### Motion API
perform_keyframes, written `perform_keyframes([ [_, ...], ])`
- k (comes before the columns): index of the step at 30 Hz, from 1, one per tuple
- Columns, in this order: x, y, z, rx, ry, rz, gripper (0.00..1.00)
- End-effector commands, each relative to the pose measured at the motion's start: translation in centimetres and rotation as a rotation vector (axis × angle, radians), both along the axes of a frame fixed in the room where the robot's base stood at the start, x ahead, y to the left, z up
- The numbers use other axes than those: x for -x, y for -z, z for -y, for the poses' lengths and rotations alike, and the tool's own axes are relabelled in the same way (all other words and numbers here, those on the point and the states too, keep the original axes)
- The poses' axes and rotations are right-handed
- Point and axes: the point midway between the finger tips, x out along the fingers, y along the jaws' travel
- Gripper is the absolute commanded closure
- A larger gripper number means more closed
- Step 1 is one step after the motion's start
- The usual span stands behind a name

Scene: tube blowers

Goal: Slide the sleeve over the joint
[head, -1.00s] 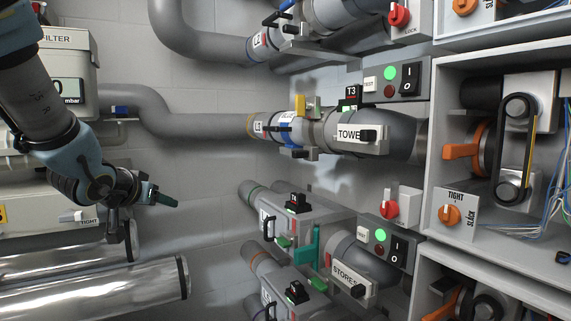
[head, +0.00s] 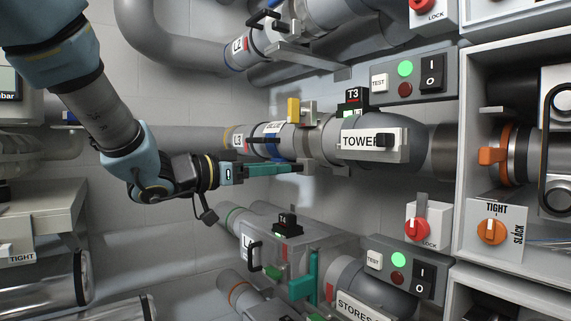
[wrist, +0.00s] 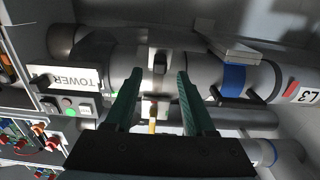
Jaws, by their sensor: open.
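The grey L3 tube (head: 190,138) runs across the middle of the head view to the TOWER blower (head: 414,145). A wider grey sleeve-like section (head: 308,143) with a fitting on top sits on this line; I cannot tell exactly where the sleeve ends and the joint begins. A blue band (wrist: 233,78) and black handles (wrist: 214,95) show on the line in the wrist view. My gripper (head: 298,167) has green fingers, overlapping the tube's lower edge in the head view. In the wrist view its fingers (wrist: 160,72) are apart and empty, with a grey clamp-like block (wrist: 158,60) between the tips.
A yellow tag (head: 293,110) and the black T3 box (head: 354,98) stand above the line. The STORES tube (head: 342,280) and a teal upright handle (head: 311,277) lie below. A switch box (head: 401,263) and the grey cabinet (head: 465,180) are at the right.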

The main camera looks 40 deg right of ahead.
Motion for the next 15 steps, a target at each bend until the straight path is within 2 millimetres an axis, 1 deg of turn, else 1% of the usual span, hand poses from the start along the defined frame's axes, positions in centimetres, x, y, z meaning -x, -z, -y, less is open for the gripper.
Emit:
perform_keyframes([
  [1, 0.1, -0.1, 1.0, -0.003, 0.003, -0.001, 0.45],
  [6, 0.2, -0.1, 3.1, -0.001, 0.001, -0.001, 0.45],
  [10, 0.2, 0.0, 3.8, -0.002, 0.0, 0.0, 0.45],
  [15, 0.2, 0.0, 4.0, -0.001, -0.002, 0.001, 0.45],
])
